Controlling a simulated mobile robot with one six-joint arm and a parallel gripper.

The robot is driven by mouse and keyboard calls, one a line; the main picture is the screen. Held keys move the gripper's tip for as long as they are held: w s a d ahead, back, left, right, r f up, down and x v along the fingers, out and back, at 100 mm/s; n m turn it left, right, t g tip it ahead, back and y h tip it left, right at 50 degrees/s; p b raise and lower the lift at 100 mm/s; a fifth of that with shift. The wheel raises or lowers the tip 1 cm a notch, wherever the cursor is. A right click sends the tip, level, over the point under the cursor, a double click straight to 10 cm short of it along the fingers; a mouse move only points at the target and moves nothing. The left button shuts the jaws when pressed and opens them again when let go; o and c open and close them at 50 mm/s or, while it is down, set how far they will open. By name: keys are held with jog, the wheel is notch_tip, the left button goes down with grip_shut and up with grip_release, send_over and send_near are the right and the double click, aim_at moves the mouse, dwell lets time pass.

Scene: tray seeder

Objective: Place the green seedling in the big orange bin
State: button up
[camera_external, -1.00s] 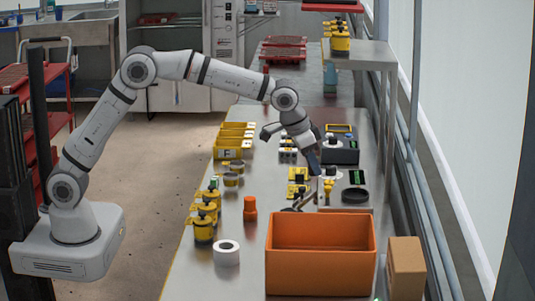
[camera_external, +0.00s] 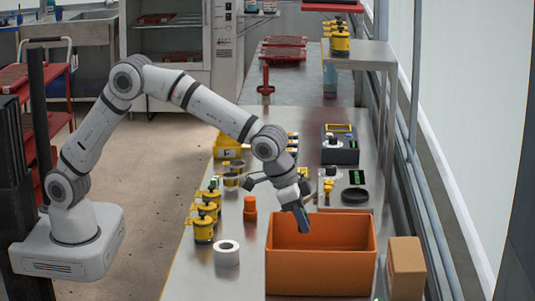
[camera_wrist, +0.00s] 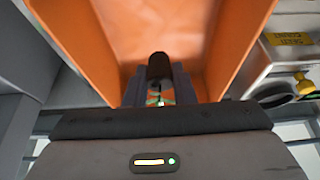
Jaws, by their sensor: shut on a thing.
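The big orange bin (camera_external: 320,275) stands at the near end of the metal bench, open at the top. My gripper (camera_external: 302,222) is over the bin's far left part, pointing down at a tilt. In the wrist view my gripper (camera_wrist: 159,80) is shut on the seedling (camera_wrist: 159,68). It shows as a dark plug between the fingers, with small green bits near the palm. The orange bin's wall (camera_wrist: 80,38) and floor fill the wrist view beyond the fingers. The seedling cannot be made out in the external view. How far it is above the bin floor is unclear.
A cardboard box (camera_external: 405,268) stands right beside the bin. A white roll (camera_external: 227,252), an orange bottle (camera_external: 250,209) and several yellow jars with black tops (camera_external: 204,228) stand to its left. A dark device (camera_external: 340,152) is farther back.

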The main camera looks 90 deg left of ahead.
notch_tip(320, 180, down, 10)
jog(key=shift+r, duration=0.1)
jog(key=o, duration=1)
jog(key=shift+c, duration=0.2)
jog(key=shift+r+p, duration=0.25)
jog(key=shift+p, duration=0.15)
jog(key=s+a+r+b, duration=0.1)
jog(key=s+a+r, duration=0.2)
jog(key=s+r, duration=0.35)
jog(key=s+a+r, duration=0.2)
jog(key=s+r, duration=0.4)
jog(key=r, duration=0.2)
jog(key=s+a+g, duration=0.1)
jog(key=s+a, duration=0.3)
jog(key=s, duration=1)
jog(key=s+a+g, duration=0.1)
jog(key=s+a, duration=0.4)
jog(key=s, duration=0.9)
jog(key=shift+s+f, duration=0.3)
jog(key=shift+f, duration=0.05)
